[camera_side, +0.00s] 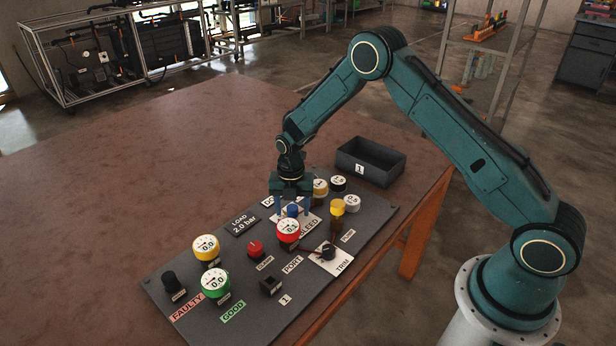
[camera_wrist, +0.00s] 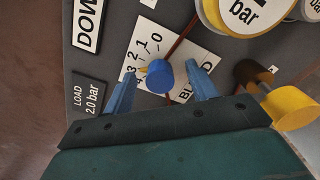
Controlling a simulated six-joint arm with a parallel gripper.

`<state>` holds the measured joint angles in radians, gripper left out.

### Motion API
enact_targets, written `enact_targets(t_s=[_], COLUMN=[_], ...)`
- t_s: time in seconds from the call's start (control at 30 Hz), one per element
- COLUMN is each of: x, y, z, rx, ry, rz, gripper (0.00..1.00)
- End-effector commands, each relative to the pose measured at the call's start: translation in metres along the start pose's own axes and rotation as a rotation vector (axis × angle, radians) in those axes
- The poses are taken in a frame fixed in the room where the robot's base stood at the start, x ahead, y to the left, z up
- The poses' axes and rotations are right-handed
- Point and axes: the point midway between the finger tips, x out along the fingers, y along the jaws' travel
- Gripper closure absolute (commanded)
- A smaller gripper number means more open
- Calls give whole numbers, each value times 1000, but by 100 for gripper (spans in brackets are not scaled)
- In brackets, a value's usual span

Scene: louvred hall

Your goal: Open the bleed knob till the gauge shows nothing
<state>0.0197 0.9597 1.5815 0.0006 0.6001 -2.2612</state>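My gripper (camera_wrist: 168,72) is open, with one blue finger on each side of the knob and a visible gap to each. In the side view my gripper (camera_side: 292,207) points down over the knob (camera_side: 292,211). A red-rimmed gauge (camera_side: 288,229) stands in front of it; its figures are too small to read surely.
The grey panel (camera_side: 330,290) also bears a yellow gauge (camera_side: 206,247) and a green gauge (camera_side: 215,283), both seeming to read 0.0, a red knob (camera_side: 255,249) and a black trim knob (camera_side: 328,252). Capped fittings crowd the right. A dark bin (camera_side: 392,173) sits behind.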

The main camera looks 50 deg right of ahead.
Motion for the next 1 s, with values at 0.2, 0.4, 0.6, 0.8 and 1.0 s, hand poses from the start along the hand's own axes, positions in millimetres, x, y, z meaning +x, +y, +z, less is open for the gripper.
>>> enact_targets(t_s=[0.2,0.4,0.6,0.8,1.0], x=[0,-4,-6,-6,-6], y=[0,0,0,0,0], z=[0,0,0,0,0], rx=[0,0,0,3,144], ry=[0,1,1,1,1], rz=[0,0,0,0,0], gripper=[42,42,42,42,42])
